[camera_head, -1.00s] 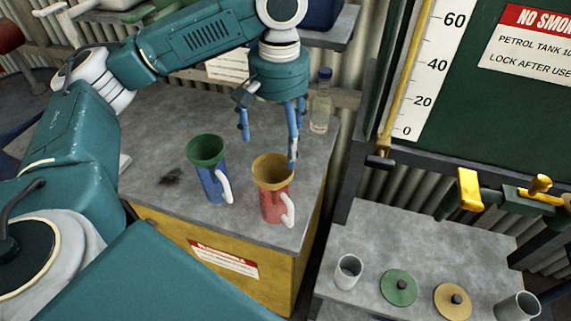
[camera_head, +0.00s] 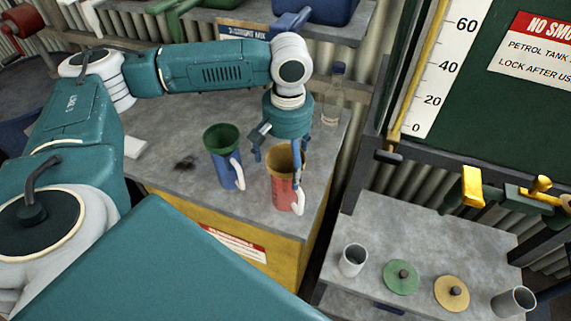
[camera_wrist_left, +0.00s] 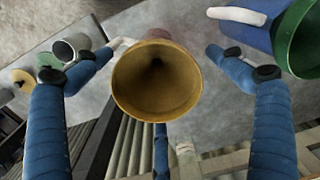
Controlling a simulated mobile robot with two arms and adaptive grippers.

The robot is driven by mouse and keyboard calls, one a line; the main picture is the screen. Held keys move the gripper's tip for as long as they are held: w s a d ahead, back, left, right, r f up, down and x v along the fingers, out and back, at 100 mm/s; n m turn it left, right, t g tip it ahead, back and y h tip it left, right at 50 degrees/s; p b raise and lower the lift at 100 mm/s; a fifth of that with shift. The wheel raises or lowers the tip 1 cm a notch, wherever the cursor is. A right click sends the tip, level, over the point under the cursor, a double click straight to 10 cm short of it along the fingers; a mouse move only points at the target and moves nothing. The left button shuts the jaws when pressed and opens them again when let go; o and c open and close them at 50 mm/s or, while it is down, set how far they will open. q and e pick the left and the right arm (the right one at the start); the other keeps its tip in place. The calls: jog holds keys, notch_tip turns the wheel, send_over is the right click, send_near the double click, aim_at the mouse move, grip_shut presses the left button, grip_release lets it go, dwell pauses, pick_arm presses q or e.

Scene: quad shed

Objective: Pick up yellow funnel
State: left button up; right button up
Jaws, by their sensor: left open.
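The yellow funnel (camera_head: 280,160) sits in the mouth of a red jug (camera_head: 287,193) near the right end of the grey bench. In the left wrist view the funnel (camera_wrist_left: 157,80) is seen from above as a wide cone with a dark centre hole. My left gripper (camera_head: 279,170) is open, with blue fingers around the funnel; in the left wrist view fingers show on both sides of it and one below. I cannot tell whether they touch it. My right gripper is not in view.
A blue jug (camera_head: 225,172) with a green funnel (camera_head: 221,138) stands close to the left. A clear bottle (camera_head: 332,97) stands behind. A lower grey table (camera_head: 385,240) holds green (camera_head: 401,278) and yellow lids (camera_head: 452,293) and two grey cups.

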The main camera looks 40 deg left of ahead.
pick_arm(q)
jog(key=shift+c, duration=0.7)
jog(key=c, duration=1.1)
jog(key=shift+r, duration=0.65)
notch_tip(320, 180, up, 19)
jog(key=b, duration=0.1)
jog(key=shift+f, duration=0.15)
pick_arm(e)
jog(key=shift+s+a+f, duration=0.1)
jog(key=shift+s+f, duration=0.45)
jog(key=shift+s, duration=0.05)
